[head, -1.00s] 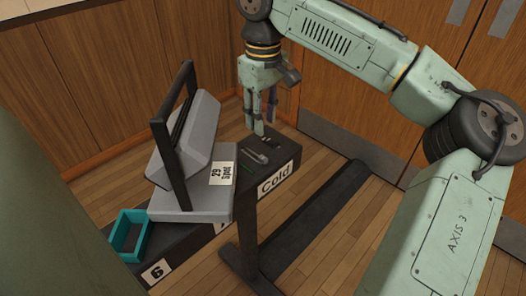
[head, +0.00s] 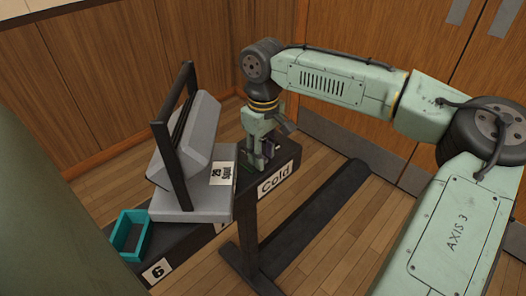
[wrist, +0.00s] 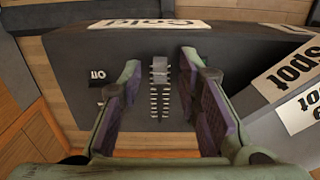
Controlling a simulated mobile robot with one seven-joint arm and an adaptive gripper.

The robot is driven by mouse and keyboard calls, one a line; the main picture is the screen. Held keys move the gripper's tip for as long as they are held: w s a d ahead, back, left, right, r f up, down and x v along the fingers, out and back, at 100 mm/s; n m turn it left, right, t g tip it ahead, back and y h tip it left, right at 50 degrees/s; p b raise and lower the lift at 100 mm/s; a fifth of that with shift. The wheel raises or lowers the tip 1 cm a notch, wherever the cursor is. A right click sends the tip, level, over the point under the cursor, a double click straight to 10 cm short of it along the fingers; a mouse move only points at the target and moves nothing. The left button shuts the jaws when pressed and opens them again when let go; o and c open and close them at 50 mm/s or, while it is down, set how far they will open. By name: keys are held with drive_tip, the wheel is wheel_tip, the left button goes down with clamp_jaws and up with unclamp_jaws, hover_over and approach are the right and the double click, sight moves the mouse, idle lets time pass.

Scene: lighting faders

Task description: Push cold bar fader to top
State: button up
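The cold bar fader panel is the dark bar end with the white "Cold" label (head: 275,180). In the wrist view the label (wrist: 148,23) is upside down along the far edge. A small grey fader cap (wrist: 159,70) sits at one end of a scale of light tick marks (wrist: 160,104). My gripper (head: 262,163) is low at the bar's top, hiding the fader in the head view. In the wrist view its two fingers (wrist: 161,64) are apart, one each side of the cap, with visible gaps. I cannot tell how high the tips are above the panel.
A grey spotlight (head: 190,150) in a dark bracket stands on the bar, left of my gripper. Its "Spot" label (wrist: 286,72) shows right in the wrist view. A teal open box (head: 131,236) is further left.

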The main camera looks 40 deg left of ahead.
clamp_jaws()
idle(0.8)
